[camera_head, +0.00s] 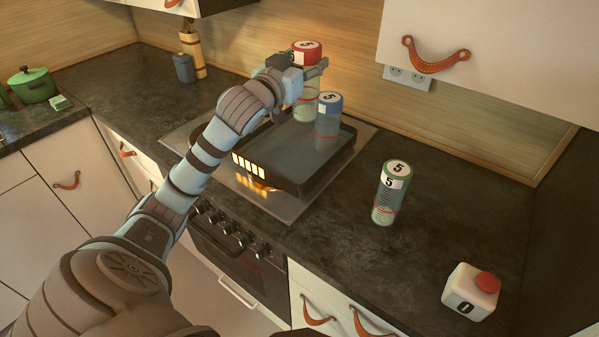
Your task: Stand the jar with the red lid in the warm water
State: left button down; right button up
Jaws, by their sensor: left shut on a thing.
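The jar with the red lid (306,47) is upright at the back of the dark water pan (322,175) on the stove. My left gripper (312,76) is shut on this jar just below its lid. The jar's clear lower body shows under the fingers, over the pan's back part. I cannot tell whether its base touches the pan's floor. A jar with a blue lid (328,116) stands upright in the pan, to the right of the held jar. My right gripper is not in view.
A jar with a green lid (389,194) stands on the dark counter (400,265) right of the stove. A white box with a red button (471,292) is at the front right. A green pot (33,86) is far left. A cupboard (480,50) hangs above right.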

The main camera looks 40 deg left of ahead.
aim_at(299, 115)
pick_arm(q)
jog(key=shift+s+a+y, duration=0.15)
jog(key=shift+a+y, duration=0.25)
jog(key=shift+a, duration=0.45)
notch_tip(299, 115, down, 14)
jog(key=b, duration=0.3)
jog(key=shift+r, duration=0.25)
notch_tip(299, 115, down, 5)
jog(key=shift+d+r+b, duration=0.1)
jog(key=shift+r+b, duration=0.05)
jog(key=shift+b, duration=0.4)
jog(key=c, duration=0.7)
grip_release()
jog(key=shift+c, duration=0.2)
jog(key=shift+s, duration=0.1)
